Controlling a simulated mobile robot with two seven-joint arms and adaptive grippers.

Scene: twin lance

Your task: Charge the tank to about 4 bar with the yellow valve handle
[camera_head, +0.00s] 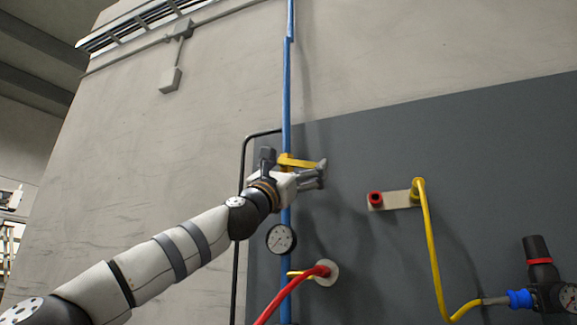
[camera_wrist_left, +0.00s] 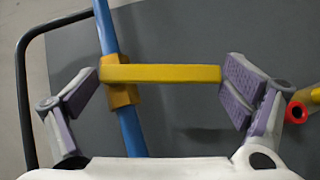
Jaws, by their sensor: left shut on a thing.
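The yellow valve handle (camera_head: 298,162) sits on the vertical blue pipe (camera_head: 287,85) and points across it to the right. In the left wrist view the handle (camera_wrist_left: 165,74) lies crosswise between the finger pads, its yellow body (camera_wrist_left: 121,95) around the pipe. My left gripper (camera_head: 296,168) is shut on the handle lengthwise, one pad at each end; it also shows in the wrist view (camera_wrist_left: 162,82). A round white gauge (camera_head: 281,239) is below the gripper by the pipe; its reading is too small to tell. My right gripper is not in view.
A red hose (camera_head: 292,292) meets a round fitting below the gauge. To the right are a plate with a red port (camera_head: 375,199), a yellow hose (camera_head: 432,240) and a black regulator (camera_head: 541,270) with its own gauge. A black pipe (camera_head: 240,180) runs left of the blue one.

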